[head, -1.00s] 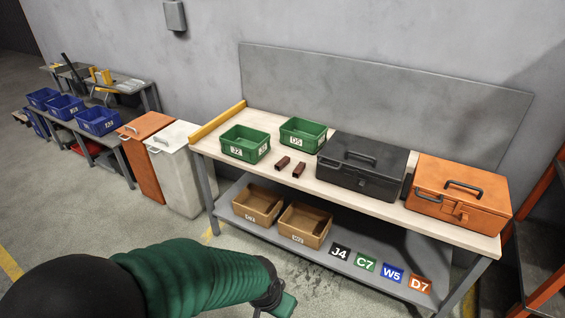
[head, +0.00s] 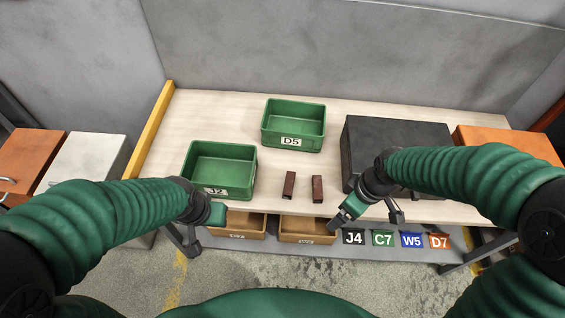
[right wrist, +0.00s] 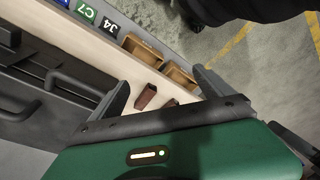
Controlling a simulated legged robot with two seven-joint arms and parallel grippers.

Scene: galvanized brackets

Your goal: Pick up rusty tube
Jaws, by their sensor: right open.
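Two short rusty brown square tubes stand out on the pale bench top near its front edge: a left tube (head: 289,185) and a right tube (head: 317,188), a small gap between them. My right gripper (head: 366,218) is open, to the right of the tubes, near the front edge before the black toolbox. In the right wrist view one tube (right wrist: 146,97) shows between the open fingers, apart from them; the other is partly hidden by the gripper. My left gripper (head: 205,232) is at the front left, below the green bin J2; its finger opening is unclear.
Green bins J2 (head: 220,165) and D5 (head: 293,125) stand left of and behind the tubes. A black toolbox (head: 395,140) and an orange toolbox (head: 485,142) stand at right. Cardboard bins (head: 308,230) sit on the lower shelf.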

